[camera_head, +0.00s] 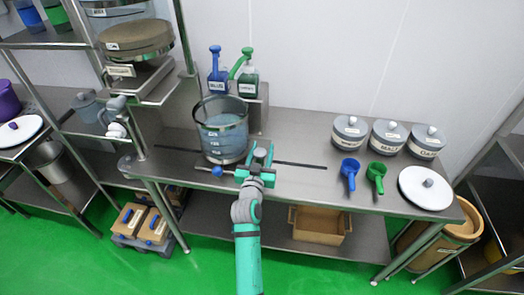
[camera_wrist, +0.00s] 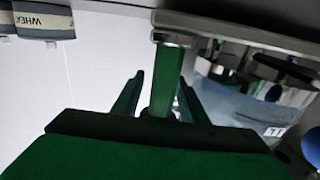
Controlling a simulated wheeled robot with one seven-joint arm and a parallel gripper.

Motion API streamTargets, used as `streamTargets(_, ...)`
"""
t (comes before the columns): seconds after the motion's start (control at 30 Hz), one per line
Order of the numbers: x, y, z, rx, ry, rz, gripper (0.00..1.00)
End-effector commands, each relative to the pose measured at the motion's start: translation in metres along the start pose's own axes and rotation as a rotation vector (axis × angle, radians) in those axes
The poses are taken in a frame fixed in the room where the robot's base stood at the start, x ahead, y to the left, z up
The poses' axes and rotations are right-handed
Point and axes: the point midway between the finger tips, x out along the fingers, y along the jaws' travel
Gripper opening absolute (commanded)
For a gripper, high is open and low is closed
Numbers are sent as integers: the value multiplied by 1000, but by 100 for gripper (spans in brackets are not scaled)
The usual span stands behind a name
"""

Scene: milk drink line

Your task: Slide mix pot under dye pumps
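The mix pot (camera_head: 222,140) is a clear, dark-rimmed vessel with bluish contents, upright on the steel bench; its wall also shows in the wrist view (camera_wrist: 245,108). The blue dye pump (camera_head: 217,82) and green dye pump (camera_head: 248,82) stand side by side on a small raised shelf behind the pot. My gripper (camera_head: 260,153) is at the pot's lower right side, with its fingers apart. The fingers also show apart in the wrist view (camera_wrist: 160,95), with a green upright piece between them that I cannot identify. I cannot tell whether a finger touches the pot.
A dark slot line (camera_head: 300,165) runs along the bench beside the pot. Several lidded grey canisters (camera_head: 388,135), a blue scoop (camera_head: 349,174), a green scoop (camera_head: 376,176) and a white lid (camera_head: 426,187) lie to the right. A steel post (camera_head: 184,40) stands left of the pumps.

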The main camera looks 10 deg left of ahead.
Motion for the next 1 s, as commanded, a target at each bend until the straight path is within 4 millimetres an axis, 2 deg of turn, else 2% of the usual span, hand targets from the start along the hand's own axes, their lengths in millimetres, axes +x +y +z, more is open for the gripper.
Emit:
streamTargets(0.27, -5, -2, 1, 0, -1, -3, 39)
streamTargets(0.37, -17, -2, 1, 0, 0, -4, 39)
streamTargets(0.8, -92, -1, 1, 0, -1, -3, 39)
streamTargets(1.0, -106, 0, 1, -1, 0, -1, 39)
